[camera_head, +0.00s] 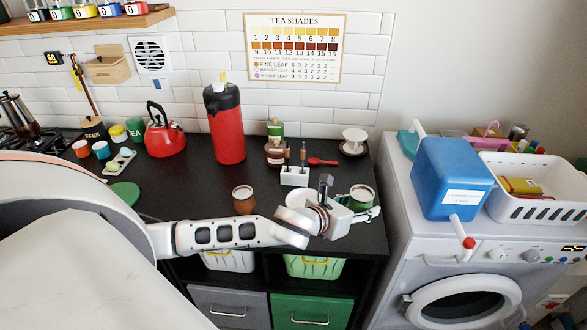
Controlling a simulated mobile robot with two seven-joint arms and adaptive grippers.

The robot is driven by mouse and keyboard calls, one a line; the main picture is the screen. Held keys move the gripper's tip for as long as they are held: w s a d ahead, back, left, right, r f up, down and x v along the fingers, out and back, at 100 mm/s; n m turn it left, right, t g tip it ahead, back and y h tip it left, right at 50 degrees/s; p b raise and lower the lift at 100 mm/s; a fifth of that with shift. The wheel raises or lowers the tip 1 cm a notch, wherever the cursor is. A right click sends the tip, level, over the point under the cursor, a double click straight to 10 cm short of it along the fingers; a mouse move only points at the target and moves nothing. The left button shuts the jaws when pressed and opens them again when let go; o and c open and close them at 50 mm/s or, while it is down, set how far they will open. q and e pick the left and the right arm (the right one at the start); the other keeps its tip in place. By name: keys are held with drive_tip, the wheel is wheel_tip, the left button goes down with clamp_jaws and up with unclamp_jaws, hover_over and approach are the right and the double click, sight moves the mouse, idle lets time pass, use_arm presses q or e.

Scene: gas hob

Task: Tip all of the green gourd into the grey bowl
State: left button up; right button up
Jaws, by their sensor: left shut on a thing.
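The green gourd (361,194) is at the right end of the dark counter, with its open top showing. My left gripper (366,213) reaches in from the left and is shut on the green gourd. The gourd looks close to upright; its lower part is hidden by the gripper, and I cannot tell whether it touches the counter. A pale bowl (297,194), likely the grey bowl, shows only partly behind my left wrist, to the left of the gourd. My right gripper is not in view.
A brown gourd (243,200) stands left of the bowl. Behind are a white holder (294,177) with upright tools, a red spoon (322,162), a red flask (225,130) and a red kettle (164,138). A blue jug (450,175) stands on the washer at right.

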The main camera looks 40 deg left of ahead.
use_arm(q)
drive_tip(key=w+a+m+p, duration=0.1)
drive_tip(key=a+m, duration=0.3)
drive_tip(key=a, duration=1.9)
drive_tip(key=shift+w+a+h, duration=0.2)
drive_tip(key=shift+w+h, duration=0.2)
drive_tip(key=shift+w, duration=0.3)
drive_tip(key=shift+r, duration=0.15)
drive_tip(key=m+t+y, duration=0.1)
drive_tip(key=m, duration=0.2)
drive_tip(key=d+m+t+y, duration=0.1)
drive_tip(key=m+t, duration=0.1)
drive_tip(key=m, duration=0.2)
drive_tip(key=m+t+y+b, duration=0.1)
drive_tip(key=m, duration=0.2)
drive_tip(key=shift+s+d+f+m+t, duration=0.2)
drive_tip(key=shift+s+d+m+t, duration=0.1)
drive_tip(key=shift+s, duration=0.1)
drive_tip(key=shift+r, duration=0.15)
